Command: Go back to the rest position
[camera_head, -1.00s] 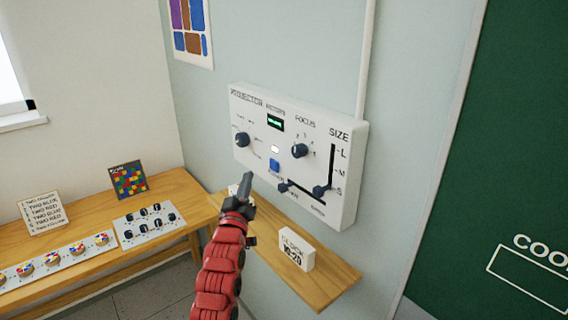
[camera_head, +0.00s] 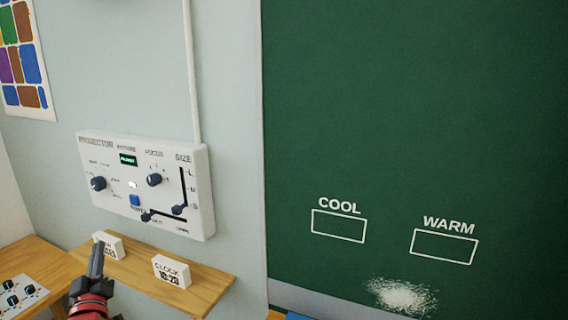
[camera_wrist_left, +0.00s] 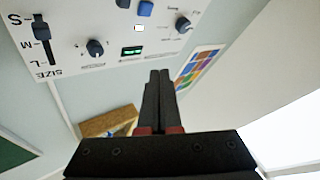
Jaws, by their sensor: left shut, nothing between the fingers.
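My left gripper (camera_head: 97,262) is at the lower left of the head view, over the wooden shelf below the projector panel, with its red arm below it. Its dark fingers are together and hold nothing; they also show closed in the left wrist view (camera_wrist_left: 159,78). The white projector panel (camera_head: 120,215) is on the wall above and behind the gripper, with dark knobs, a blue button, a lit green display and sliders. It also fills the top left of the left wrist view (camera_wrist_left: 75,58). My right gripper is in neither view.
A small wooden shelf (camera_head: 210,285) holds a white clock card (camera_head: 172,271) and another white card (camera_head: 115,246) partly behind my gripper. A table with a knob board (camera_head: 20,296) is at the lower left. A green chalkboard (camera_head: 410,110) with COOL and WARM boxes fills the right.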

